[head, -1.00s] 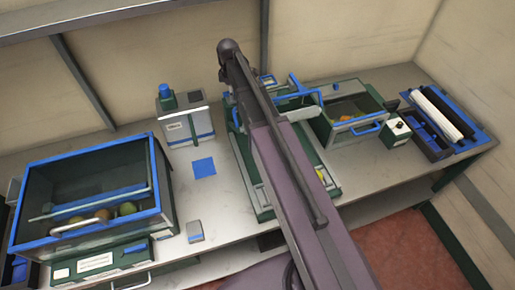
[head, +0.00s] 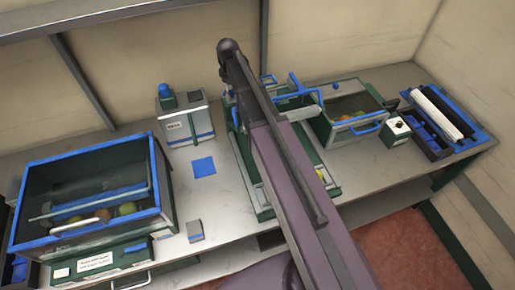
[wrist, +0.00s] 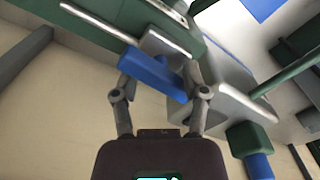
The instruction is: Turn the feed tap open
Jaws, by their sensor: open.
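A blue bar-shaped handle (wrist: 153,76), which looks like the feed tap's lever, lies between the fingers of my gripper (wrist: 160,80) in the wrist view. The fingers are apart, one near each end of the bar; I cannot tell whether they touch it. A grey block (wrist: 166,44) and a green body with a bright rail sit just beyond the handle. In the head view my arm covers much of the green-framed machine (head: 264,213), and my gripper cannot be made out there.
A blue-rimmed bin (head: 160,190) with fruit stands at the left. A grey dispenser with a blue cap (head: 165,89) and a blue square (head: 203,167) are left of my arm. A lidded box (head: 345,97), small switch box (head: 397,126) and roller tray (head: 483,137) stand right.

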